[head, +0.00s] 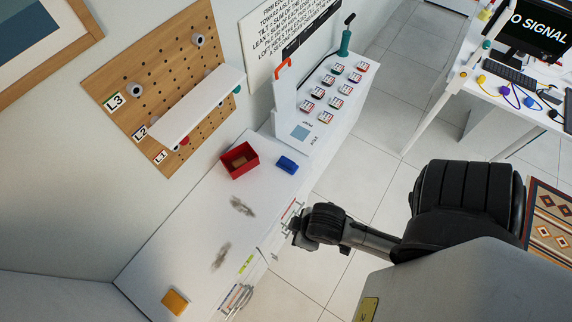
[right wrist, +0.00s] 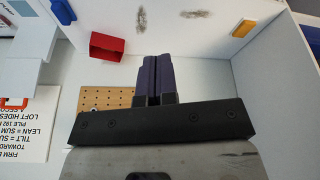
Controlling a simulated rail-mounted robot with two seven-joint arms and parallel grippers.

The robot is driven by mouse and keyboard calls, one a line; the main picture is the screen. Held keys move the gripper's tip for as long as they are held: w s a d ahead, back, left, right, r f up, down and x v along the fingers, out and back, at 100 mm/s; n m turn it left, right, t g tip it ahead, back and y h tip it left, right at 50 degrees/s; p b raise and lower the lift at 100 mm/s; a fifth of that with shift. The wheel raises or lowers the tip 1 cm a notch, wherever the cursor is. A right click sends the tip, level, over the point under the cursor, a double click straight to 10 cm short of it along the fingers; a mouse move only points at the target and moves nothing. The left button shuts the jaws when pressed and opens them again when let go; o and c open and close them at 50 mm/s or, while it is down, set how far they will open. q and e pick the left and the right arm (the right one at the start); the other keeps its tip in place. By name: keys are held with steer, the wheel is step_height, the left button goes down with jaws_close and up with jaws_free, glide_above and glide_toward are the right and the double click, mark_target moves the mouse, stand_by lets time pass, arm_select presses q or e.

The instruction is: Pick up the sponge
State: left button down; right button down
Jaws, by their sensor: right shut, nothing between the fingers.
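An orange-yellow block (head: 175,302), which looks like a sponge, lies on the white counter (head: 185,215) at its near left end. It also shows in the right wrist view (right wrist: 243,28), at upper right. A blue block (head: 287,165) lies by the red bin; I cannot tell whether it is a sponge too. It also shows at the top of the right wrist view (right wrist: 62,11). My right gripper (head: 296,229) is beside the counter's right edge, apart from both blocks. Its fingers (right wrist: 151,62) are shut and empty. My left gripper is out of view.
A red bin (head: 239,160) with a brownish item inside stands on the counter. Two dark smudges (head: 242,206) mark its top. A pegboard (head: 160,80) with a white shelf (head: 195,105) hangs behind. The counter between the smudges and the orange-yellow block is clear.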

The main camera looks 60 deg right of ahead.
stand_by(0.4)
steer(key=shift+c, duration=1.1)
jaws_free()
steer(key=shift+w, duration=0.1)
